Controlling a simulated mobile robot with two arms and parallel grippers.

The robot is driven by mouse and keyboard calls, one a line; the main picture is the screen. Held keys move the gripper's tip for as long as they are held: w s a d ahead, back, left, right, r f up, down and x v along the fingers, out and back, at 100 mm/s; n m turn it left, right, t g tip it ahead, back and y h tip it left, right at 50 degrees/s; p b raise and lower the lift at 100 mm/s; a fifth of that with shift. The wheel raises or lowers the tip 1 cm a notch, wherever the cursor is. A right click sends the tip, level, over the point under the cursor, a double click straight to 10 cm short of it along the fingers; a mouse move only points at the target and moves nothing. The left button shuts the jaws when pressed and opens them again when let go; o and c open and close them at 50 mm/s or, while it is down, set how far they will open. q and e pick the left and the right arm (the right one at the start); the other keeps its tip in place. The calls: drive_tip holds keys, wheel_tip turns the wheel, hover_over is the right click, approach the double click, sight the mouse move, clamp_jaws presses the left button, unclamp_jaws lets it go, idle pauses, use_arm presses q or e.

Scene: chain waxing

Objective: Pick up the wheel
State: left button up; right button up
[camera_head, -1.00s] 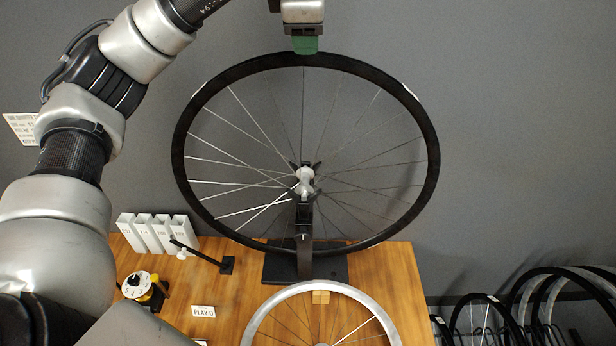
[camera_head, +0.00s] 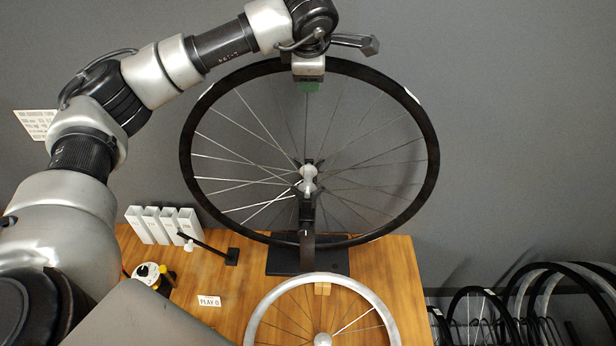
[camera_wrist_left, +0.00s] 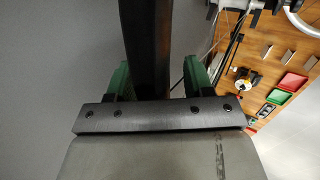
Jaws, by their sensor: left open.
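A large black-rimmed wheel (camera_head: 434,150) stands upright in a black stand (camera_head: 307,255) on the wooden table, its pale hub (camera_head: 308,180) at the stand's top. My left gripper (camera_head: 309,86) is at the top of this rim, pointing down. In the left wrist view, the black rim (camera_wrist_left: 148,45) runs between the two green fingers of my left gripper (camera_wrist_left: 155,82), which are open with gaps on both sides. A second, silver-rimmed wheel (camera_head: 262,303) is at the table's front, partly cut off by the frame. My right gripper is not in view.
Several wheels (camera_head: 545,295) stand in a rack at the lower right. A grey wall is behind.

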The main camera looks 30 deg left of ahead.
use_arm(q)
clamp_jaws()
drive_tip(key=shift+d, duration=0.1)
idle(1.2)
drive_tip(key=shift+r, duration=0.15)
